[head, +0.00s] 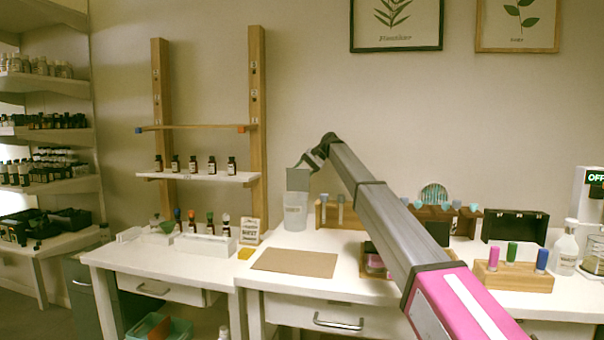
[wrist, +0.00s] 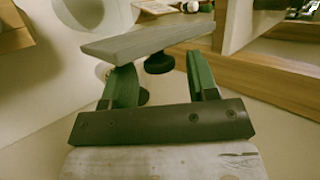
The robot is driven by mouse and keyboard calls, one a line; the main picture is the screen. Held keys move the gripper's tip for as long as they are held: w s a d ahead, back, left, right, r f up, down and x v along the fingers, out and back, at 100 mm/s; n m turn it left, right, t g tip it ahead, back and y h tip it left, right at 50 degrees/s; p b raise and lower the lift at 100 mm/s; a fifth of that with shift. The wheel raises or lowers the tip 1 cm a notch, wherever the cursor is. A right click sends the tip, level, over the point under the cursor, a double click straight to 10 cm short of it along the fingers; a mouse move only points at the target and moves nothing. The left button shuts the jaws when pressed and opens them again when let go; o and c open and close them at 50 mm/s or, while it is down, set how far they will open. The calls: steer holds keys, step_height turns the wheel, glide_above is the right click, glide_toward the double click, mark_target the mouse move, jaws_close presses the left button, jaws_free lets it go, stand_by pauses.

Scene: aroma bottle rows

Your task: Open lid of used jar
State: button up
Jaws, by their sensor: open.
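The used jar (head: 295,217) is a pale translucent container with a small label, at the back of the bench near the middle of the head view. Its flat grey lid (head: 298,180) shows as a tilted square plate above the jar's mouth. My gripper (head: 311,160) is just above the lid. In the wrist view, the lid (wrist: 150,40) crosses in front of my green fingers (wrist: 163,80), and its black knob (wrist: 159,63) is between them. The fingers are apart, with no clear grip on the knob. The pale jar (wrist: 95,12) is partly hidden behind the lid.
A brown mat (head: 294,263) lies in front of the jar. A wooden rack (head: 340,215) stands close on its right. A framed sign (head: 250,232) and a white bottle tray (head: 205,244) are on its left. My arm hides part of the right bench.

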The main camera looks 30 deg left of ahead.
steer(key=v, duration=0.7)
steer(key=shift+r, duration=0.15)
steer(key=shift+w+d, duration=0.1)
steer(key=shift+c, duration=0.4)
